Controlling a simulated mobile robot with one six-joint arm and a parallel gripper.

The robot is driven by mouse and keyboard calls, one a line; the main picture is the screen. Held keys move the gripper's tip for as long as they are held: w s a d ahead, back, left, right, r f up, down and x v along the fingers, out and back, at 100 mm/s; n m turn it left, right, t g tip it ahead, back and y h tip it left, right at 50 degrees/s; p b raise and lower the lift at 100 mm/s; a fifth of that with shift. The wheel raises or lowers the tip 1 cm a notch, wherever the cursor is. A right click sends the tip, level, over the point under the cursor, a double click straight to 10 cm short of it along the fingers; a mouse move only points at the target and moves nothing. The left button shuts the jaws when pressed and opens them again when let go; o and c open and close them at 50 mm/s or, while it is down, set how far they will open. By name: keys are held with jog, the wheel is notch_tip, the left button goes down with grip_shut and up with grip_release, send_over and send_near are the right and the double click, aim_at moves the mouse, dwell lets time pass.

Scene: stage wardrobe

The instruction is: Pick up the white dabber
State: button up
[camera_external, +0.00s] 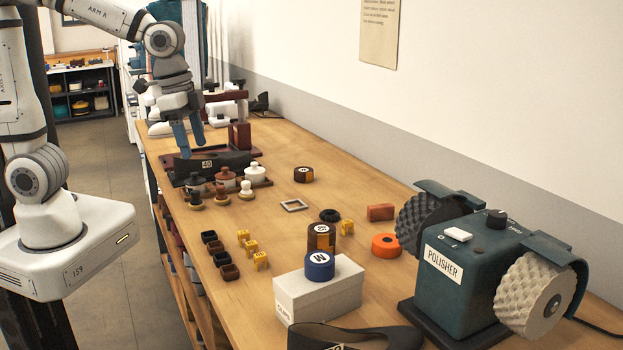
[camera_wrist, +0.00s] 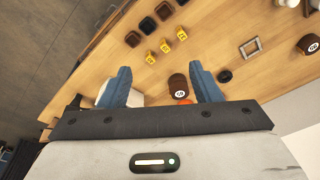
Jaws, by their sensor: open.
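The white dabber (camera_external: 246,190) is small, with a pale knobbed top on a tan round foot. It stands upright on the bench in the external view, at the right end of a row with a brown dabber (camera_external: 222,195) and a dark one (camera_external: 195,199). My gripper (camera_external: 189,138) is open and empty, well above the bench and up-left of the white dabber. Its blue fingers are spread in the wrist view (camera_wrist: 160,68). Pale things (camera_wrist: 290,3) are cut off at that view's top edge; I cannot tell whether one is the dabber.
Right behind the dabbers stand lidded jars, including a white one (camera_external: 255,173). A dark piece marked 40 (camera_external: 213,163) lies beyond. A grey square frame (camera_external: 294,205) and yellow markers (camera_external: 260,259) are nearer. The polisher (camera_external: 470,270) and white box (camera_external: 318,295) fill the front.

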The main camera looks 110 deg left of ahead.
jog(key=w+a+f+n+g+b, duration=0.1)
jog(key=a+f, duration=0.2)
jog(key=a, duration=0.5)
jog(key=w+a+f, duration=0.1)
jog(key=a+f, duration=0.2)
jog(key=a, duration=0.5)
jog(key=n+b, duration=0.1)
jog(key=n, duration=0.1)
send_over(245, 182)
jog(key=shift+g+h, duration=0.4)
jog(key=f, duration=1)
jog(key=shift+w+f, duration=0.1)
jog(key=shift+w, duration=0.2)
notch_tip(245, 182, down, 8)
jog(key=shift+s+r+p, duration=0.15)
jog(key=shift+r+p, duration=0.1)
jog(key=shift+p, duration=0.4)
jog(key=shift+c, duration=0.4)
jog(key=c, duration=1)
